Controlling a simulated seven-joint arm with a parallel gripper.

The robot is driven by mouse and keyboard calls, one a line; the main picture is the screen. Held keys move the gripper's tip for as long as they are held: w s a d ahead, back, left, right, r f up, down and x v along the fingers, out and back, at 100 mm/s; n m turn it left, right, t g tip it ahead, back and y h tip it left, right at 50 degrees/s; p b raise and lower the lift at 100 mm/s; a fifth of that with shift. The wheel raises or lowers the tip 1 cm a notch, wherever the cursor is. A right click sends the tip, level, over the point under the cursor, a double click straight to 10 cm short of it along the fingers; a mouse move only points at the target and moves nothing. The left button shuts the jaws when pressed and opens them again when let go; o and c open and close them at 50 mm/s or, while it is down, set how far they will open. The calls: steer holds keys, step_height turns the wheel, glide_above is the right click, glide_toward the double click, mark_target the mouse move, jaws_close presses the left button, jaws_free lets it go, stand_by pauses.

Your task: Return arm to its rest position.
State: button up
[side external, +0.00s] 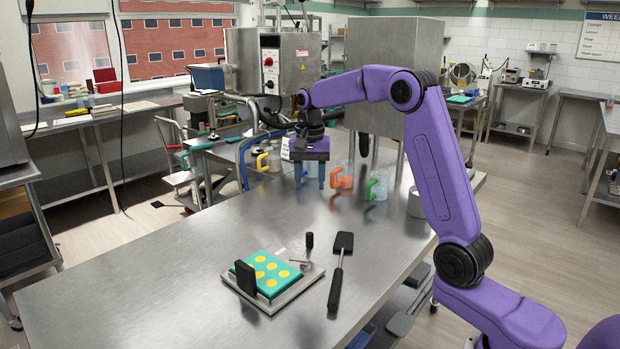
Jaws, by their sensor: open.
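My gripper (310,176) hangs pointing down over the far part of the steel table (190,262). Its two blue fingers are apart, with no object visible between them. It is in front of a row of clear jugs with coloured handles. The jug with the orange handle (341,181) is just right of the fingers, and the jug with the green handle (375,188) is further right. Whether the fingers touch any jug cannot be told from this view.
A teal mould with yellow rounds (266,275) lies on a metal tray at the table's front. A steel machine (275,65) stands behind. The table's left and middle are clear.

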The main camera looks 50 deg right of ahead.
steer(key=shift+r, duration=0.15)
stand_by(0.3)
steer(key=s+a+f+n, duration=0.1)
steer(key=s+a+n, duration=1)
steer(key=s+a, duration=0.45)
steer(key=s+f+n, duration=0.2)
steer(key=s+n, duration=0.4)
steer(key=s, duration=0.4)
steer(key=s+f+n, duration=0.2)
steer(key=s+n, duration=0.4)
steer(key=s, duration=0.5)
steer(key=shift+d+f, duration=0.3)
steer(key=shift+f, duration=0.1)
